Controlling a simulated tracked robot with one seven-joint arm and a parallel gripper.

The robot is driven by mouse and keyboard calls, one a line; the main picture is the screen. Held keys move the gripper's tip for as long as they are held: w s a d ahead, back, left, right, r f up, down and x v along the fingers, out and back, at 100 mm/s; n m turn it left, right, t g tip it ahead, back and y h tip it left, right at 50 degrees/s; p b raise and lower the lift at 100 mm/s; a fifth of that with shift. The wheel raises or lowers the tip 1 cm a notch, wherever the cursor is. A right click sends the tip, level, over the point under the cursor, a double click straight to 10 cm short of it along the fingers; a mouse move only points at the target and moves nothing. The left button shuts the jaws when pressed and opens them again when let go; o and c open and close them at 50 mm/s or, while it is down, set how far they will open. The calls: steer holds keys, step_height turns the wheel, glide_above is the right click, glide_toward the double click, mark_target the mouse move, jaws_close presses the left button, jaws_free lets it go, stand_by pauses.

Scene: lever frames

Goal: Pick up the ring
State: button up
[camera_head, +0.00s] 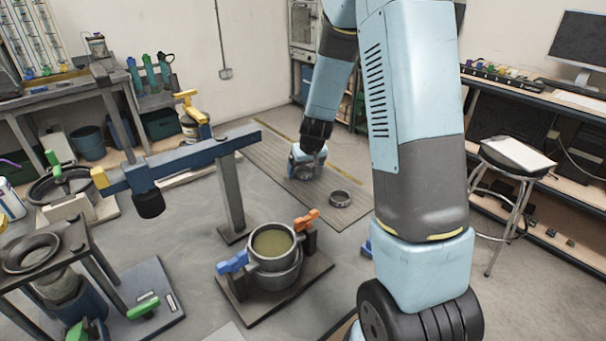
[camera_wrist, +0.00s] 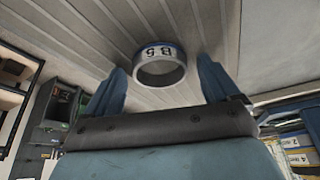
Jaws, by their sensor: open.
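A grey metal ring (camera_head: 340,203) lies on the ribbed floor strip in the head view, just right of and nearer than my gripper (camera_head: 307,168). In the wrist view the ring (camera_wrist: 158,52) shows a white and blue label reading "B5". There it appears between the two blue fingers of my gripper (camera_wrist: 161,68), with a gap on either side, and neither finger touches it. My gripper is open and empty. In the head view my gripper is low near the floor strip, and its fingertips are too small to make out clearly.
The ribbed strip (camera_head: 270,165) is clear around the ring. A lever frame (camera_head: 235,195) and a pot on a dark base (camera_head: 300,285) stand to its left and front. A stool (camera_head: 512,160) and a workbench (camera_head: 550,195) are at right. Shelving stands behind.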

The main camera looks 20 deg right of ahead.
steer(key=shift+c, duration=0.4)
steer(key=c, duration=1.1)
steer(key=shift+r, duration=0.1)
